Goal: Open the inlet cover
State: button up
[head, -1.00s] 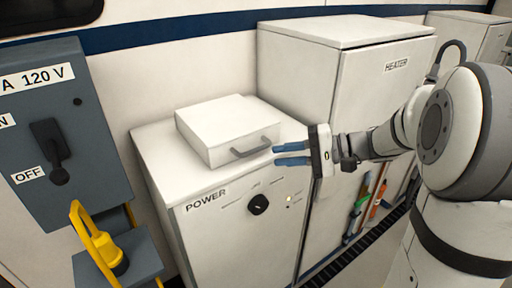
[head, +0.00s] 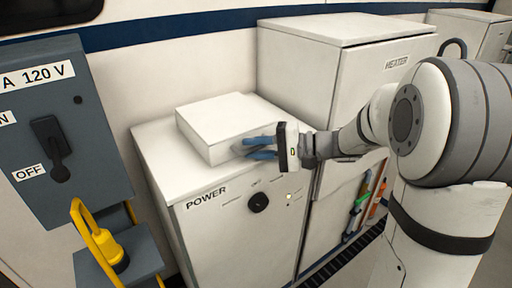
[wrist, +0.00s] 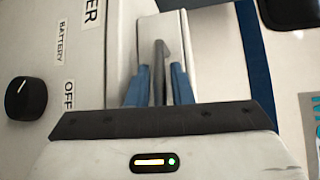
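The inlet cover (head: 215,122) is a white box-like lid on top of the white POWER cabinet (head: 222,240), and it looks closed. Its grey handle (head: 237,151) is on the front face, mostly hidden behind my fingers in the head view. My gripper (head: 258,148) has blue fingers and is at the handle. In the wrist view the handle (wrist: 159,70) stands between the two fingertips of my gripper (wrist: 157,80), with narrow gaps beside it, so the gripper looks open around it.
A grey switch box (head: 60,130) and a yellow plug (head: 105,245) are on the left. The taller HEATER cabinet (head: 345,75) stands right behind the cover. A black knob (head: 258,202) is on the POWER panel below my gripper.

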grip_shut()
dwell(0.3)
